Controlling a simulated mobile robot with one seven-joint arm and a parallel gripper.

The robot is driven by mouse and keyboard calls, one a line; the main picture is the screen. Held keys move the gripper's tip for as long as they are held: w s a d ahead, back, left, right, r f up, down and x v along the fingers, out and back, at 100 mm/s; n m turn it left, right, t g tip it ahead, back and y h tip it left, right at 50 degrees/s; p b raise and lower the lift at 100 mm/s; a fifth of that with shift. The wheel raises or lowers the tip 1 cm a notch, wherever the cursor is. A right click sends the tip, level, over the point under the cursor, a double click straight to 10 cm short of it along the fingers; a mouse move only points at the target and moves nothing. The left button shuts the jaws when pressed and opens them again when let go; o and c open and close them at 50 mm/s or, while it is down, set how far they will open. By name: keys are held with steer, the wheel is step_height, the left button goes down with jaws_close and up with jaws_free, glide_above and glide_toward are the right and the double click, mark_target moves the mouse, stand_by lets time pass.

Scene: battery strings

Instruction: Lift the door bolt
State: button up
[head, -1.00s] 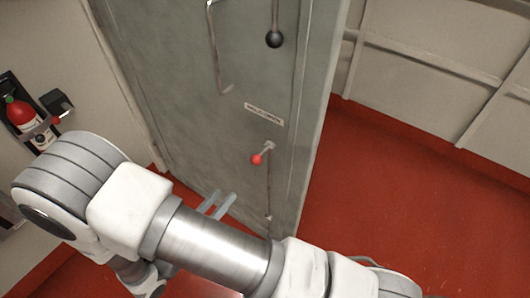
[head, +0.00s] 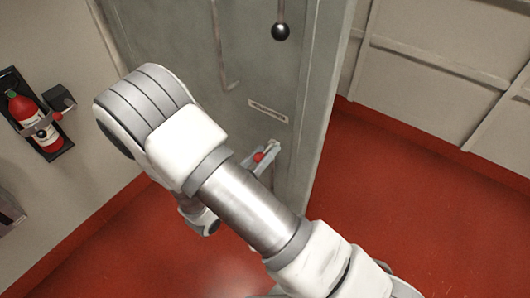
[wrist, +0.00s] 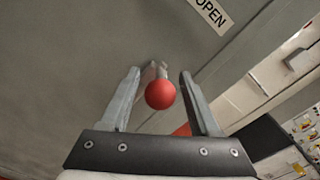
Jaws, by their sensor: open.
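The door bolt has a red ball knob (head: 259,157) on a short metal stem low on the grey door (head: 240,60). In the wrist view the red knob (wrist: 160,95) sits between the two fingers of my gripper (wrist: 160,85). The fingers are apart, with a gap on each side of the knob. In the head view my gripper (head: 262,160) is at the knob, and my arm hides the lower part of the bolt and door.
A black ball handle (head: 280,31) and a long pull handle (head: 222,60) are higher on the door. A label (head: 268,111) is above the bolt. A fire extinguisher (head: 30,115) hangs on the left wall. The red floor (head: 400,190) at right is clear.

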steer(key=shift+w+d, duration=0.2)
steer(key=shift+w, duration=0.05)
jaws_close()
stand_by(1.4)
